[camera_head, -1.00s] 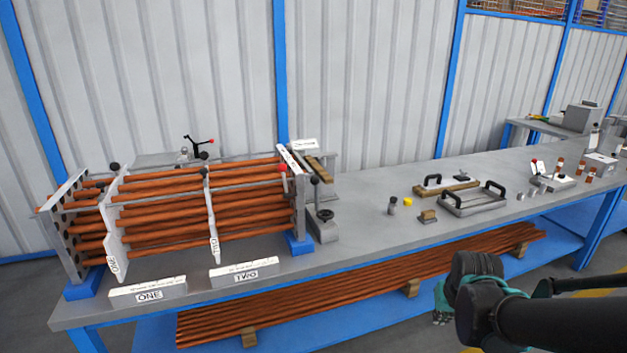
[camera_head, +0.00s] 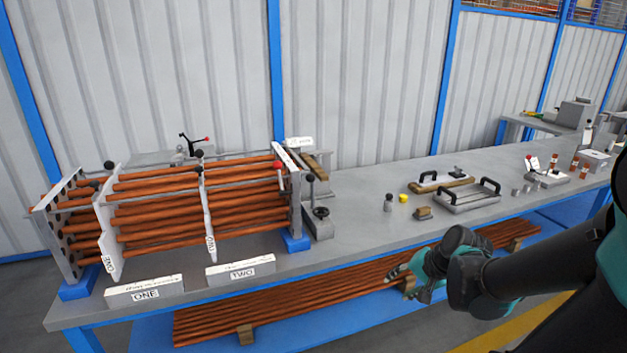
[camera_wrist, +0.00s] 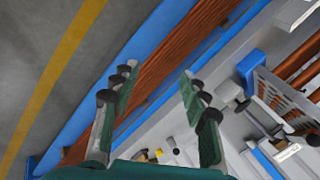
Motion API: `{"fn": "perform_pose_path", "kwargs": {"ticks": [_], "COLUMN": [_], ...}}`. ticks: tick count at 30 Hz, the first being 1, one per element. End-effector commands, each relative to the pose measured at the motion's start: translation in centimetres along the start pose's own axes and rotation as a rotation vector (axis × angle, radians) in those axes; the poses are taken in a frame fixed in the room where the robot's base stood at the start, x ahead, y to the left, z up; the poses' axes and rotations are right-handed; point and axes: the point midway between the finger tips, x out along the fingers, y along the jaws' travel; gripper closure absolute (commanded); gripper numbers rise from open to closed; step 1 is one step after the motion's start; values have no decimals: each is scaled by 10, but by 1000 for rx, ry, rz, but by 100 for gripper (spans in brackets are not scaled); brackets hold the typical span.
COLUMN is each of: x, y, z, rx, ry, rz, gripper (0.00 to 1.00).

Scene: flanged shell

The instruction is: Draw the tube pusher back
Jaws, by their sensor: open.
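The flanged shell (camera_head: 295,185) stands at the left of the bench, with copper-coloured tubes (camera_head: 150,222) through its end plates and two white plates marked ONE (camera_head: 109,235) and TWO (camera_head: 207,205).
Label blocks ONE (camera_head: 145,292) and TWO (camera_head: 240,269) lie along the front edge. A handled tray (camera_head: 468,202), a yellow piece (camera_head: 404,198) and small parts sit right of the fixture. Spare tubes (camera_head: 330,305) lie on the blue lower shelf. Bench top between fixture and small parts is clear.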

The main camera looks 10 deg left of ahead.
Motion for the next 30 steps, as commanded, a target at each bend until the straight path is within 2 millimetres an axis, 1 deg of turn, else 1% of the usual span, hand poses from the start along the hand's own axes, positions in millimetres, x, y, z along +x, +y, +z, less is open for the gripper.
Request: {"fn": "perform_pose_path", "kwargs": {"ticks": [1,2,3,5,6,9,12,15,16,18,21,26,30], "x": [4,6,7,6,4,-4,-15,-27,-30,-36,-41,-38,-28], "y": [-26,-42,-62,-92,-111,-155,-189,-211,-216,-224,-230,-240,-258], "z": [-8,-11,-16,-25,-31,-50,-71,-89,-93,-102,-108,-108,-106], "rx": [126,205,312,469,574,824,1038,1198,1235,1300,1350,1363,1360], "ry": [-33,-58,-96,-162,-213,-362,-524,-671,-709,-780,-839,-856,-857], "rz": [-87,-139,-207,-306,-369,-513,-628,-707,-724,-753,-774,-778,-776], "gripper": [53,53,53,53,53,53,53,53,53,53,53,53,53]}}
